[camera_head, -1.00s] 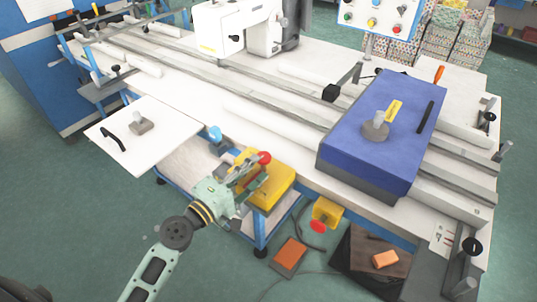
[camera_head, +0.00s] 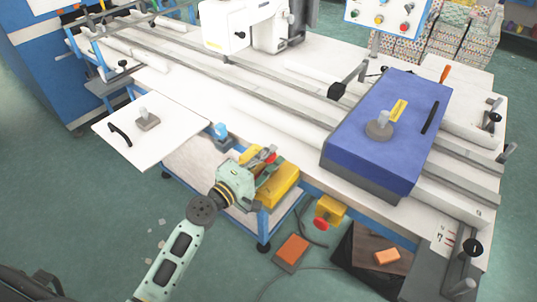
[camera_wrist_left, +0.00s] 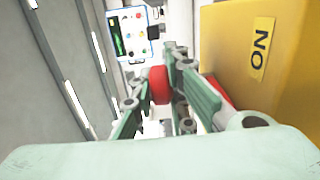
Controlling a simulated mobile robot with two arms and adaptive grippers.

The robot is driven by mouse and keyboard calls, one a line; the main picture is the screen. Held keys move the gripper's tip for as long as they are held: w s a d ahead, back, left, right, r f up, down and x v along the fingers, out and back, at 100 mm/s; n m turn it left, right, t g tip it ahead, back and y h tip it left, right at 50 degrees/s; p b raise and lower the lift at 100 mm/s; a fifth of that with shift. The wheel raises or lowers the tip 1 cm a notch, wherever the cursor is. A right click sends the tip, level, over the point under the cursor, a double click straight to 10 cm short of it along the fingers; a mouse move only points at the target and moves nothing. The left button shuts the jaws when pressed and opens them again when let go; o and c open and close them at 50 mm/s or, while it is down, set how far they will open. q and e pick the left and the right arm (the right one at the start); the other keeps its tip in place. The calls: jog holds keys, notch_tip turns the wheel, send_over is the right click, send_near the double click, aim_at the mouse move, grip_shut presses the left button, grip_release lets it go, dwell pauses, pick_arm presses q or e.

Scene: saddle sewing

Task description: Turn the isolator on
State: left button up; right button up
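The isolator is a yellow box (camera_head: 283,187) with a red knob (camera_head: 271,157), at the front edge of the table in the head view. In the left wrist view the yellow box (camera_wrist_left: 275,110) fills the right side and bears an ON label (camera_wrist_left: 262,48). My left gripper (camera_head: 262,165) is at the red knob, its fingers spread. In the left wrist view the red knob (camera_wrist_left: 158,86) shows between the fingers; I cannot tell whether they touch it. More red shows behind the right-hand finger. My right gripper is not in view.
A blue box (camera_head: 375,150) sits on the long white table. A white panel (camera_head: 175,125) juts out at left. A yellow box with a red button (camera_head: 328,212) hangs below the front edge. A sewing machine (camera_head: 250,25) and control panel (camera_head: 388,17) stand behind.

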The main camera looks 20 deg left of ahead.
pick_arm(q)
jog(key=shift+r, duration=0.1)
grip_shut()
jog(key=shift+n+y+p, duration=0.3)
jog(key=shift+y+p, duration=0.05)
jog(key=shift+y, duration=0.25)
jog(key=o, duration=0.7)
grip_release()
jog(key=shift+c, duration=0.2)
jog(key=shift+s+a, duration=0.2)
jog(key=shift+s, duration=0.25)
jog(key=v, duration=1.1)
